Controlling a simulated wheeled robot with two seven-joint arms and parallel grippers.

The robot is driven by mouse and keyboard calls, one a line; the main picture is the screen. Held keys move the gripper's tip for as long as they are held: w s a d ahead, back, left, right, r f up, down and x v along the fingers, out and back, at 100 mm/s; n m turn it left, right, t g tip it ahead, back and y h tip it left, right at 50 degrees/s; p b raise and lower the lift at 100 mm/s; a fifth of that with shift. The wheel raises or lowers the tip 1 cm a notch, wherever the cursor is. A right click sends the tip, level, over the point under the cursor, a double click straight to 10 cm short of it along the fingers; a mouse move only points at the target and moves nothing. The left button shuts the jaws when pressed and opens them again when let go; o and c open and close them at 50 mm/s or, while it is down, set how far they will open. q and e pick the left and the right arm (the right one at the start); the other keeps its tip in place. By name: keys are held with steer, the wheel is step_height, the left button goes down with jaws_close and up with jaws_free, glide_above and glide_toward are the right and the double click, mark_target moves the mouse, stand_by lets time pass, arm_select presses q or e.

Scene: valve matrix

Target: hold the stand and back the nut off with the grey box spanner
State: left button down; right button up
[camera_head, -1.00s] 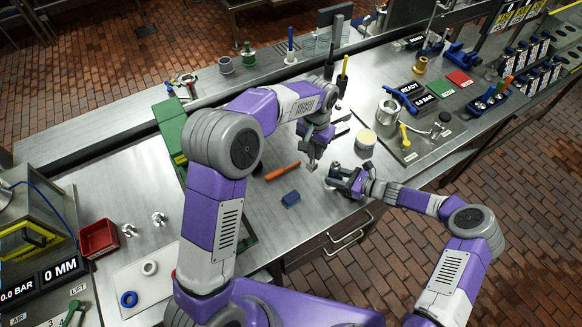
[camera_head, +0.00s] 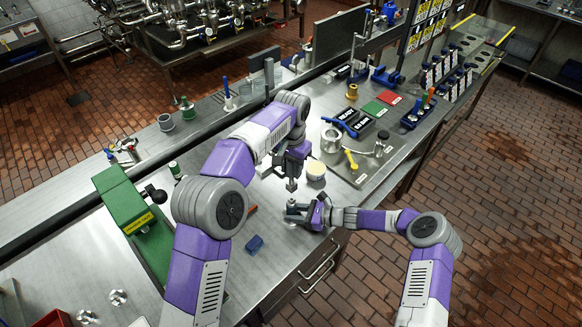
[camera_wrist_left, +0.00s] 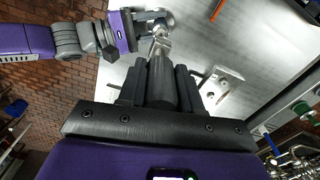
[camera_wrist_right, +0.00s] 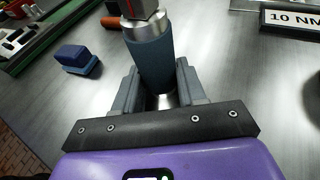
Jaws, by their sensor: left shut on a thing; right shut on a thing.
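My left gripper (camera_head: 292,165) is shut on the box spanner, whose dark grip (camera_wrist_left: 162,82) and bright metal end (camera_wrist_left: 160,43) show in the left wrist view. The spanner points down toward the stand. My right gripper (camera_head: 308,213) is shut on the stand (camera_head: 292,208) from the right side. In the right wrist view the stand is a blue-grey cylinder (camera_wrist_right: 151,58) with a bright collar, upright between the fingers. A grey hexagonal piece with a red line (camera_wrist_right: 140,8) is at its top, cut by the frame edge. I cannot tell whether the spanner is seated on the nut.
A blue block (camera_head: 254,243) lies on the bench to the left. A cream-topped jar (camera_head: 316,170) stands behind the grippers. An orange rod (camera_wrist_left: 217,9) lies close by. A green machine (camera_head: 130,215) stands at left. The bench's front edge is close to my right arm.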

mark_target(292, 183)
arm_select(q)
steer(key=shift+f, duration=2.25)
steer(key=shift+f, duration=1.15)
steer(key=shift+n, duration=1.8)
steer(key=shift+n, duration=1.7)
